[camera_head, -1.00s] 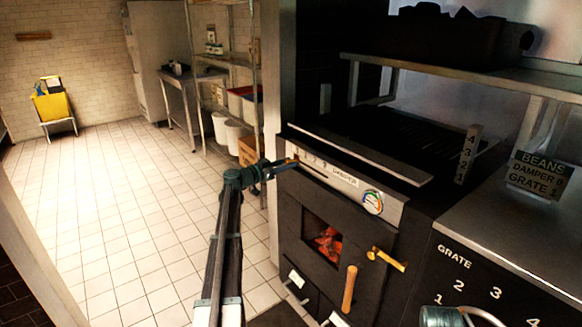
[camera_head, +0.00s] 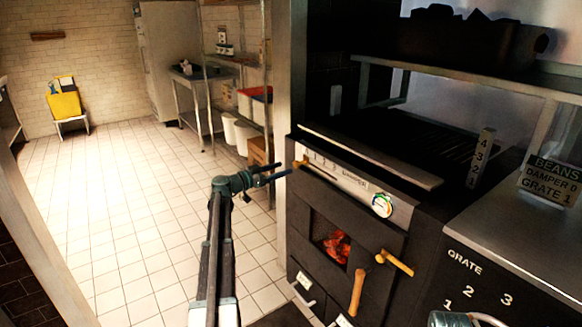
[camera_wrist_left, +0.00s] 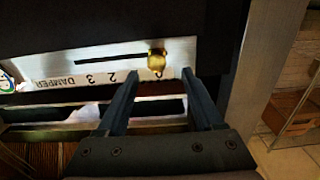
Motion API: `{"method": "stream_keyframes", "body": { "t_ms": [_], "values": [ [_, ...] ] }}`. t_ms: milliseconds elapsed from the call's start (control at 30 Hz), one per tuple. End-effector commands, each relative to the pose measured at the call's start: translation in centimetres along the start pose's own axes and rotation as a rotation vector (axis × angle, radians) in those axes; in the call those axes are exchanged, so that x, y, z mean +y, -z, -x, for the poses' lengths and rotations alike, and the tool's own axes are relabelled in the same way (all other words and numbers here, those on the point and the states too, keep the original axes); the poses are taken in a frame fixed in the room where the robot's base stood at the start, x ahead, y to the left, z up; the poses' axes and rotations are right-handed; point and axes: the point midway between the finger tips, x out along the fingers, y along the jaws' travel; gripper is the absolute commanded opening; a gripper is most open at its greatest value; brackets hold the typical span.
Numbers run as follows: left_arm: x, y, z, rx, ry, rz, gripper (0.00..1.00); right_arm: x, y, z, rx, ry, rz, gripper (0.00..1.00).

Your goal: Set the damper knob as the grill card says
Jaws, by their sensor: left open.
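The grill card (camera_head: 551,182) stands on the steel counter at the right and reads BEANS, DAMPER 0, GRATE 1. The brass damper knob (camera_head: 300,163) sits at the left end of the damper panel (camera_head: 345,181). In the left wrist view the knob (camera_wrist_left: 156,62) is at the right end of its slot, with the panel's lettering upside down; the digit by the knob is not readable. My left gripper (camera_head: 284,169) is open and empty, its fingertips apart from the knob and just left of the panel.
Below the panel is the firebox with glowing coals (camera_head: 337,246) and a wooden handle (camera_head: 358,292). A round gauge (camera_head: 382,205) sits at the panel's right end. A numbered upright (camera_head: 482,157) stands by the grill. Tiled floor (camera_head: 130,220) at the left is open.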

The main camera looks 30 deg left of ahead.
Motion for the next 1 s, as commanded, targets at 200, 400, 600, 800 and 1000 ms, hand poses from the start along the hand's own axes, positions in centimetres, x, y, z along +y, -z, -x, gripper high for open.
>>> {"method": "stream_keyframes", "body": {
  "t_ms": [200, 400, 600, 800, 1000],
  "values": [
    [0.0, 0.0, 4.3, 0.000, 0.003, 0.000, 0.69, 0.0, 0.0, 0.0, 0.000, 0.000, 0.000, 0.50],
    [-0.1, 0.0, 6.3, 0.000, 0.002, 0.000, 0.69, 0.0, 0.0, 0.0, 0.000, 0.000, 0.000, 0.50],
    [-0.1, 0.0, 6.8, 0.000, 0.001, 0.000, 0.69, 0.0, 0.0, 0.0, 0.000, 0.000, 0.000, 0.50],
    [-0.1, 0.0, 6.7, 0.000, 0.001, 0.000, 0.69, 0.0, 0.0, 0.0, 0.000, 0.000, 0.000, 0.50],
    [-0.1, 0.0, 6.7, 0.000, 0.002, 0.000, 0.69, 0.0, 0.0, 0.0, 0.000, 0.000, 0.000, 0.50]
  ]
}}
